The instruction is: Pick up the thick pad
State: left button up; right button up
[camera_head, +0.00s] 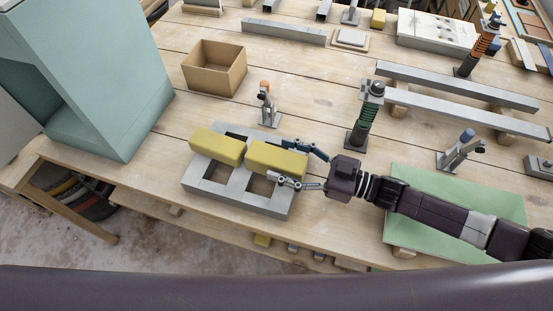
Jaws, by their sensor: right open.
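Two yellow block-like pads lie side by side on a grey frame (234,197) with square openings. I cannot tell by label which is the thick pad; the left yellow pad (216,146) and the right yellow pad (277,158) look alike in size. My right gripper (268,158) reaches in from the right and is open, with one finger along the far side of the right pad and the other along its near side. I cannot tell whether the fingers touch it. My left gripper is not in view.
A small clamp (266,107) and a green-ringed post (364,118) stand behind the frame. An open cardboard box (214,68) is farther back. A teal cabinet (115,70) stands at left. A green mat (412,232) lies under my right arm. The bench's near edge is close.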

aim_at(272, 155)
jog(key=x, duration=0.3)
jog(key=shift+w+a+p, duration=0.1)
jog(key=shift+a+p, duration=0.05)
jog(key=shift+p, duration=0.2)
jog(key=shift+r, duration=0.1)
jog(key=c, duration=1.3)
